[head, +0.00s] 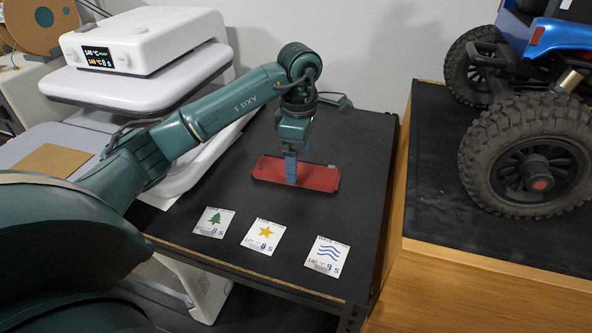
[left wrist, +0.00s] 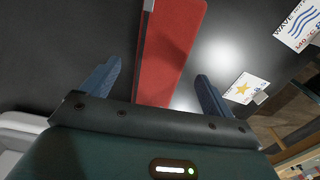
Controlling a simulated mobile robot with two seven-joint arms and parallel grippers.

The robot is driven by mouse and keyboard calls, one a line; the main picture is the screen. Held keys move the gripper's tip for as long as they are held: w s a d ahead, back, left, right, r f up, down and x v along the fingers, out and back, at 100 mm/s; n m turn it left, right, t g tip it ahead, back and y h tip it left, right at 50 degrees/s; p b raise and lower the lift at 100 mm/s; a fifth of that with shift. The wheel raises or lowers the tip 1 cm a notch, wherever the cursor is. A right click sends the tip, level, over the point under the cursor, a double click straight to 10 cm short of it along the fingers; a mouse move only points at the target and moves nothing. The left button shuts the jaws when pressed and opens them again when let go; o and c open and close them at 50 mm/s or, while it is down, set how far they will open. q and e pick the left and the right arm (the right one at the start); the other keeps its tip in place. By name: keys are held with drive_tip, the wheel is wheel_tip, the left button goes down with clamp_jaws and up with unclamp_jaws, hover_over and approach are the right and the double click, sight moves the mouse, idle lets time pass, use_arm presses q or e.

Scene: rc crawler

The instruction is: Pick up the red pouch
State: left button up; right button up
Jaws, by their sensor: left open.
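The red pouch (head: 322,178) is a long flat red piece lying on the black table. My left gripper (head: 290,172) is over its middle, pointing down. In the left wrist view the red pouch (left wrist: 172,50) runs up between the two blue fingers of my left gripper (left wrist: 158,90), with a grey strip along its left edge. The fingers are apart, one on each side of it, and the gripper is open. I cannot tell how far the fingertips are above the table. My right gripper is not in view.
Three cards lie in front: tree (head: 214,222), star (head: 263,235) and wave (head: 327,256). A white heat press (head: 145,45) stands at the left. A blue crawler with big tyres (head: 530,155) stands on the raised bench at the right.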

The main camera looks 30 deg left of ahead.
use_arm(q)
drive_tip(key=shift+f, duration=1.3)
drive_tip(key=shift+c, duration=0.5)
drive_tip(key=c, duration=1)
drive_tip(key=shift+o, duration=0.2)
